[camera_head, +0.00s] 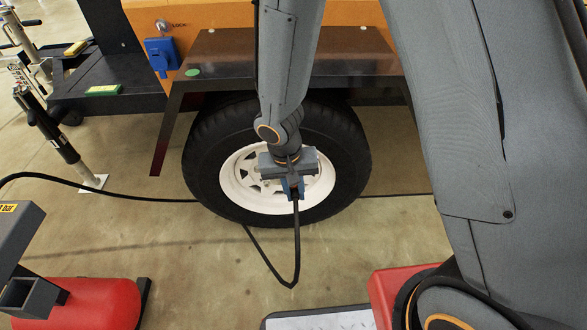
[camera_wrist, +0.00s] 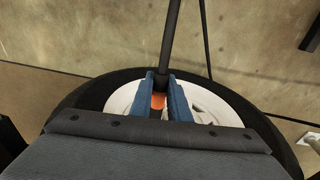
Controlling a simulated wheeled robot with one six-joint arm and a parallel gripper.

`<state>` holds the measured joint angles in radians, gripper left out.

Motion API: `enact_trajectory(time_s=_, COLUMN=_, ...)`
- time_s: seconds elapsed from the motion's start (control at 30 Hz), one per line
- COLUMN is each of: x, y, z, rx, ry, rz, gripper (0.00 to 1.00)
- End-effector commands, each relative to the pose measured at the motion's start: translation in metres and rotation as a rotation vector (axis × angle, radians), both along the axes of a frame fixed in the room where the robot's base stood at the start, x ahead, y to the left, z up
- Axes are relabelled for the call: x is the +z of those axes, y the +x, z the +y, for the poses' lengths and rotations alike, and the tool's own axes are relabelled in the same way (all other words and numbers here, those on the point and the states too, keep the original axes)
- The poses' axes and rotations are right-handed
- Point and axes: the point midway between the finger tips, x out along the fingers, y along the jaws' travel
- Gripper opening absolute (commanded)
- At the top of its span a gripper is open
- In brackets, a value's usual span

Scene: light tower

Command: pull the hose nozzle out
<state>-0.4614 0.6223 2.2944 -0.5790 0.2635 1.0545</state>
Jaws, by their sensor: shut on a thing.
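My gripper (camera_head: 293,190) is in front of the white wheel rim (camera_head: 243,190) of the trailer's tire (camera_head: 350,150). Its blue fingers also show in the wrist view (camera_wrist: 161,84), shut around the hose nozzle, of which an orange part (camera_wrist: 158,101) shows between them. The black hose (camera_head: 297,245) runs from the fingers, hangs in a loop near the floor and passes back towards the tire. In the wrist view the hose (camera_wrist: 170,40) leads away upward. The nozzle's far end is hidden, so I cannot tell whether it touches the wheel.
A dark fender (camera_head: 225,62) overhangs the tire, below an orange body (camera_head: 220,14). A stabilizer jack (camera_head: 62,145) stands at left. A red tank (camera_head: 85,305) is at lower left, a red object (camera_head: 385,285) at lower right.

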Motion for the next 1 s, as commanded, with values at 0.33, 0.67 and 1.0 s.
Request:
enact_trajectory(time_s=0.33, x=-0.001, y=-0.012, z=0.001, rx=0.002, ry=0.001, rz=-0.001, gripper=0.00)
enact_trajectory(time_s=0.67, x=0.000, y=-0.019, z=0.001, rx=0.001, ry=0.001, rz=-0.001, gripper=0.00)
enact_trajectory(time_s=1.0, x=0.000, y=-0.019, z=0.001, rx=0.001, ry=0.000, rz=-0.001, gripper=0.00)
